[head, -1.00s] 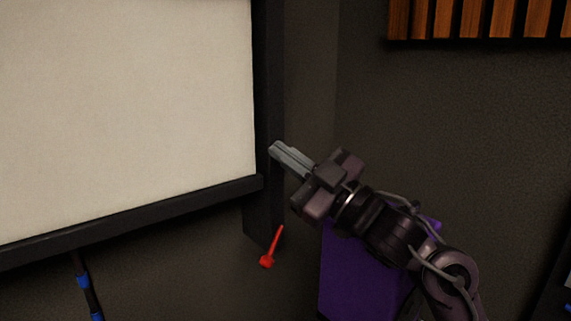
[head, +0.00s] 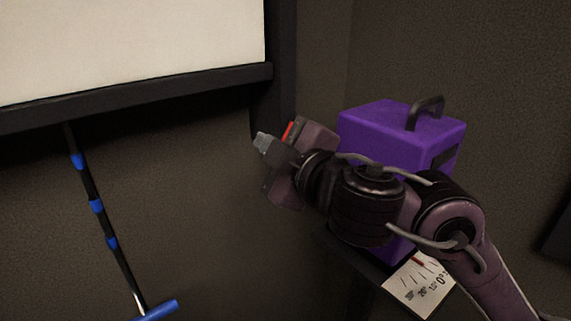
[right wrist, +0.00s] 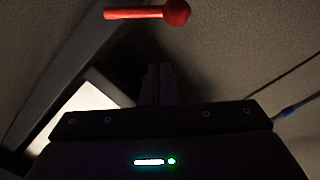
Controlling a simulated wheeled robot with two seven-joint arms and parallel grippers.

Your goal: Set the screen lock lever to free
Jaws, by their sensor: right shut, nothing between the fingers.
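The red lock lever (head: 288,131) sits at the lower end of the screen's dark right upright. In the head view only a short red piece shows behind my right gripper. In the right wrist view the lever (right wrist: 135,13) lies across the top, with its round knob at the right end. My right gripper (head: 263,142) is shut and empty in front of the lever. In the right wrist view its fingers (right wrist: 158,75) point up below the lever, with a gap between them in the picture. I cannot tell the gap in depth. My left gripper is not in view.
The pale screen (head: 130,45) has a dark bottom bar (head: 140,97). A black rod with blue bands (head: 96,206) hangs below it at left. A purple box with a handle (head: 385,125) stands behind my right arm, above a white dial plate (head: 418,287).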

